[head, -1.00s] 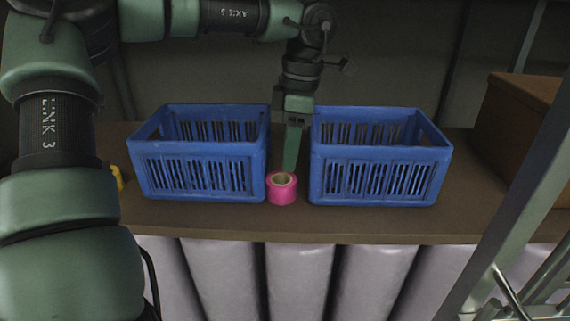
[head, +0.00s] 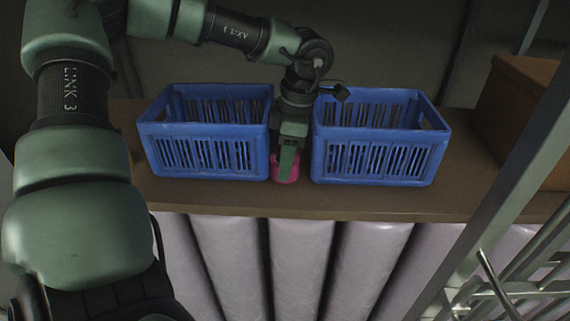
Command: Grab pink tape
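The pink tape roll (head: 293,174) sits on the brown shelf (head: 330,199) between two blue crates, near the front edge. My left gripper (head: 286,172) points down at the tape, and its green finger covers the middle of the roll. Pink shows on both sides of the finger. Only one finger shows clearly, so I cannot tell whether the gripper is closed on the tape. My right gripper is not in view.
The left blue crate (head: 205,158) and the right blue crate (head: 375,160) stand close on either side of the tape. A brown box (head: 512,110) stands at the far right. Metal bars (head: 515,165) cross the lower right.

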